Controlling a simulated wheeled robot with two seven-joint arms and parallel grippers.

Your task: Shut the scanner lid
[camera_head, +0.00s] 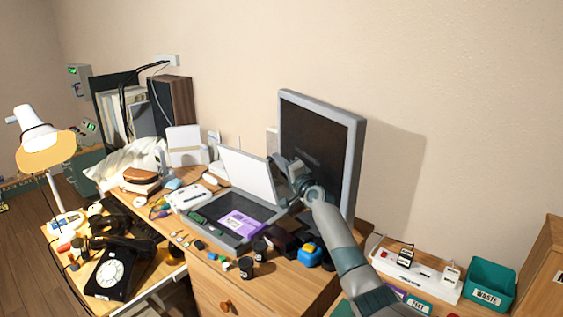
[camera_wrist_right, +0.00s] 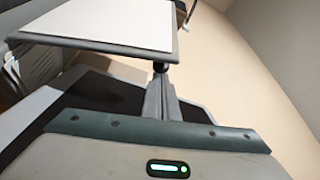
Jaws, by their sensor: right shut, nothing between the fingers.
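The scanner (camera_head: 212,229) sits on the wooden desk with its lid (camera_head: 247,174) standing open, the white inner face towards the room. A purple item (camera_head: 240,223) and a small green item (camera_head: 198,217) lie on its dark glass. My right gripper (camera_head: 281,165) is shut and empty at the lid's right edge, between the lid and the monitor. In the right wrist view the lid (camera_wrist_right: 110,22) shows just beyond the closed fingers (camera_wrist_right: 160,70); I cannot tell whether they touch it. My left gripper is not in view.
A large monitor (camera_head: 318,139) stands close behind my right gripper. Dark jars (camera_head: 246,267) and a blue-and-yellow item (camera_head: 310,254) crowd the scanner's front right. A black dial phone (camera_head: 110,272) and a lamp (camera_head: 42,140) are at the left. A teal waste bin (camera_head: 490,284) is at far right.

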